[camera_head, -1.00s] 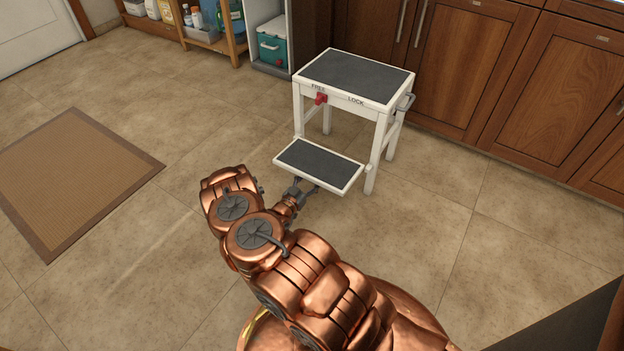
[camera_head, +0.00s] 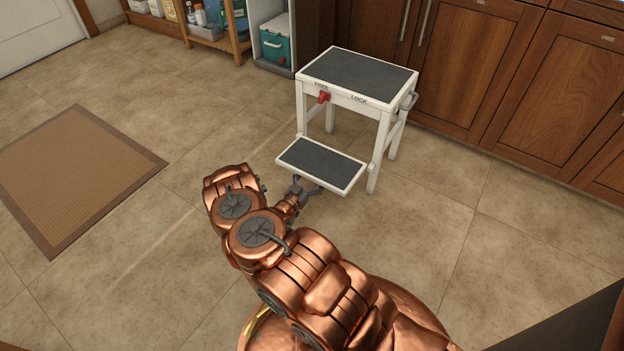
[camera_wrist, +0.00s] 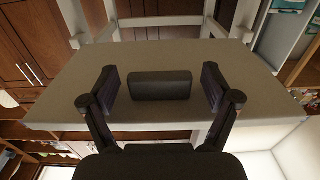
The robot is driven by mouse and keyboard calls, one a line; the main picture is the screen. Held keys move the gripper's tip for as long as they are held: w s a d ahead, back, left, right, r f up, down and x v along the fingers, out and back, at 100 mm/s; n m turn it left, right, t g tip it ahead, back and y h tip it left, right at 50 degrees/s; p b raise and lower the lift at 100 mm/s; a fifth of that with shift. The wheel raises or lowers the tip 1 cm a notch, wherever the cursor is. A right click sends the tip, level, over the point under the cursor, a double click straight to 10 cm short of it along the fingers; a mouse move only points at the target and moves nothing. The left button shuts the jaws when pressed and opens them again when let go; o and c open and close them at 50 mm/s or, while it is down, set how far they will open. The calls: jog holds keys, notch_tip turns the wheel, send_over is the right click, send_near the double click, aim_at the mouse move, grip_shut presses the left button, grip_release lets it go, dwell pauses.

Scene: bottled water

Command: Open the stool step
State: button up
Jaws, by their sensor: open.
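The white step stool (camera_head: 343,97) stands upright on the floor, with a dark grey top pad (camera_head: 358,72). Its lower step (camera_head: 320,164), white-edged with a dark grey pad, sticks out at the front, low above the floor. A red knob (camera_head: 324,97) on the front rail sits by the word FREE; LOCK is printed to its right. My gripper (camera_head: 311,185) is open, at the step's front edge and partly beneath it. In the wrist view my open fingers (camera_wrist: 160,76) flank a dark block (camera_wrist: 160,86) against a pale panel; I cannot tell whether they touch it.
Wooden cabinets (camera_head: 540,95) stand close behind and right of the stool. A shelf with bottles (camera_head: 212,25) and a teal box (camera_head: 276,47) are at the back. A brown mat (camera_head: 78,178) lies at left. The floor between mat and stool is clear.

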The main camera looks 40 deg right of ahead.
jog(key=v, duration=1.2)
dwell(0.4)
